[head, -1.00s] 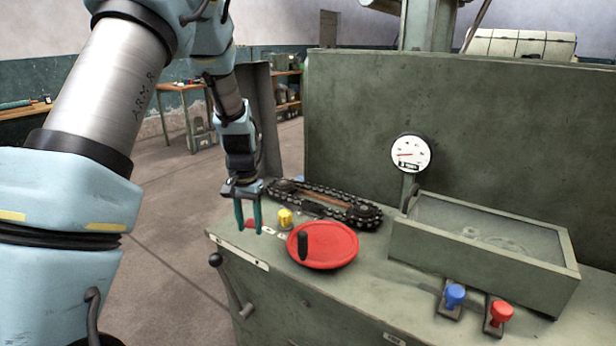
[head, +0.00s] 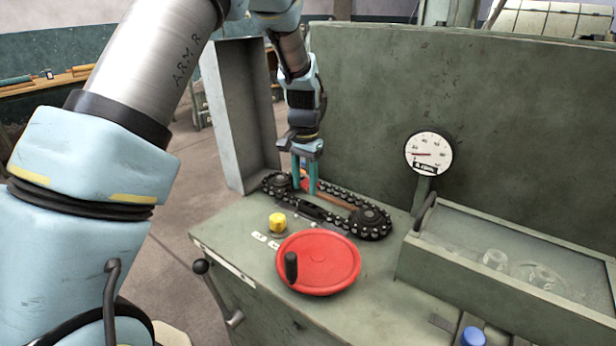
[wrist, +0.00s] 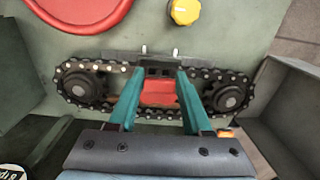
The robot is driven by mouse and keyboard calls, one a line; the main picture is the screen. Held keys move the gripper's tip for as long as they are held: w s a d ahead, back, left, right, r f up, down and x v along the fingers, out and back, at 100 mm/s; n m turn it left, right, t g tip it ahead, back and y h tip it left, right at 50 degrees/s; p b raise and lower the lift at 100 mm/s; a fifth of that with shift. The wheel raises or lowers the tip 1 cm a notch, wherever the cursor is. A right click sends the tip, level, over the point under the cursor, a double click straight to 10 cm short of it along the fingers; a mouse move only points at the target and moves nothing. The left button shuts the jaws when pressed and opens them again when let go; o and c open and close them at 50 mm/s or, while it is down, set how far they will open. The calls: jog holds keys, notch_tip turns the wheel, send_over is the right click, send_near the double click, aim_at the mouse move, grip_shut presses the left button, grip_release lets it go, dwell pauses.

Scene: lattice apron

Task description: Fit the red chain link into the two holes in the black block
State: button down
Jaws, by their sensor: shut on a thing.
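My gripper (head: 304,188) is shut on the red chain link (wrist: 158,93), which lies between its two teal fingers. The fingers point down over the chain loop, with the tips close to the black block (wrist: 120,57) in the wrist view. The block is a dark bar along the chain's run between two sprockets, and it also shows in the head view (head: 309,209). Two small pale pins (wrist: 144,49) stand along its far edge in the wrist view. The holes are too small and dark to make out clearly. I cannot tell whether the link touches the block.
The chain (head: 371,222) runs around two dark sprockets. A yellow knob (head: 278,222) and a red handwheel (head: 325,262) with a black handle stand on the bench nearer me. A gauge (head: 429,153) and a glass-topped box (head: 500,240) are at right. A grey panel (head: 240,120) rises at left.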

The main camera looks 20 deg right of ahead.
jog(key=shift+f+b, duration=1.45)
jog(key=shift+f, duration=0.55)
jog(key=shift+a, duration=0.1)
jog(key=shift+f, duration=1.25)
dwell(1.1)
grip_release()
dwell(0.6)
jog(key=shift+r, duration=0.1)
notch_tip(320, 180, up, 8)
jog(key=p, duration=0.5)
jog(key=shift+r+p, duration=0.2)
jog(key=shift+p, duration=0.1)
dwell(0.5)
